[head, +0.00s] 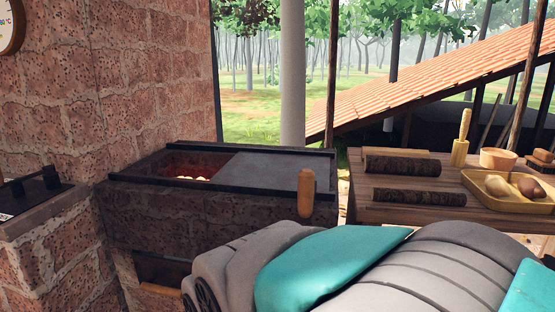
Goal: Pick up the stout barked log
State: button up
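Two dark barked logs lie side by side on the wooden table at the right. My gripper is not in view. Grey and teal parts of my arm fill the lower foreground and hide part of the table's front.
A pale wooden piece (410,153) lies behind the logs. A wooden pestle-like tool (461,140), a bowl (497,158) and a yellow tray (480,190) of rounded pieces stand right of them. A stone firebox (230,212) with a wooden handle (306,192) stands left.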

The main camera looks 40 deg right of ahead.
aim_at(375, 164)
jog(key=z, duration=2)
